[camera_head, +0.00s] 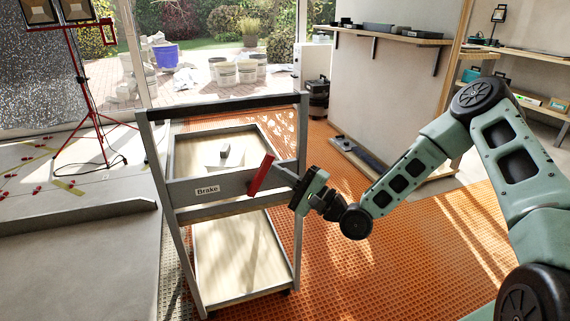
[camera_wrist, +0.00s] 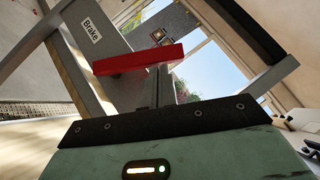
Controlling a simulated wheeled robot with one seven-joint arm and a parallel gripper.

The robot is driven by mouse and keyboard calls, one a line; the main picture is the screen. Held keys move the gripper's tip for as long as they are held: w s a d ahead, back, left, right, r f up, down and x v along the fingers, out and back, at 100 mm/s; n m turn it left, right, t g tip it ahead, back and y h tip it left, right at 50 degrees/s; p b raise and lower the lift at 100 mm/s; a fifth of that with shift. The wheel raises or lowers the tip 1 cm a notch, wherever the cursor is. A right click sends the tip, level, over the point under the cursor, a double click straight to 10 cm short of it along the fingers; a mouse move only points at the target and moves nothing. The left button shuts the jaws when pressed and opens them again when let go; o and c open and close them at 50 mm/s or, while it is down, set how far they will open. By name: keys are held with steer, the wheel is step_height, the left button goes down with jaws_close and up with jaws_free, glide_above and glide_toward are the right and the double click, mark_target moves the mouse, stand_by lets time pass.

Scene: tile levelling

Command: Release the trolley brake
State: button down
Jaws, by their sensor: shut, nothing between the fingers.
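The trolley (camera_head: 180,192) is a grey metal frame with two wooden shelves and a black handle bar; it stands at the centre of the head view. Its front rail carries a white "Brake" label (camera_head: 207,189), also seen in the wrist view (camera_wrist: 91,29). The red brake lever (camera_head: 261,176) is tilted on that rail, right of the label, upper end leaning right. In the wrist view the lever (camera_wrist: 130,60) lies across, just beyond the fingers. My gripper (camera_head: 279,170) is shut and empty, its fingertips close to the lever's right side. I cannot tell whether they touch.
A small block (camera_head: 224,152) sits on a white piece on the upper shelf. A red lamp stand (camera_head: 92,110) and a grey slab (camera_head: 80,240) are on the left. A partition wall with a shelf (camera_head: 395,35) stands behind. Orange matting right of the trolley is mostly clear.

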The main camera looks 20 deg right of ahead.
mark_target(267, 166)
steer(key=a+r+n+g+p, duration=0.1)
steer(key=p, duration=0.1)
steer(key=a+r+n+g+p, duration=0.1)
steer(key=n+p, duration=0.1)
steer(key=p, duration=0.1)
steer(key=shift+r+h, duration=0.35)
steer(key=shift+h, duration=0.05)
steer(key=shift+a+r+n+g+h+p, duration=0.15)
steer(key=shift+a+n+g+h+p, duration=0.45)
steer(key=shift+p, duration=0.45)
steer(key=shift+a+n+p, duration=0.1)
steer(key=shift+n+p, duration=0.3)
steer(key=shift+a+g, duration=0.1)
steer(key=shift+g, duration=0.2)
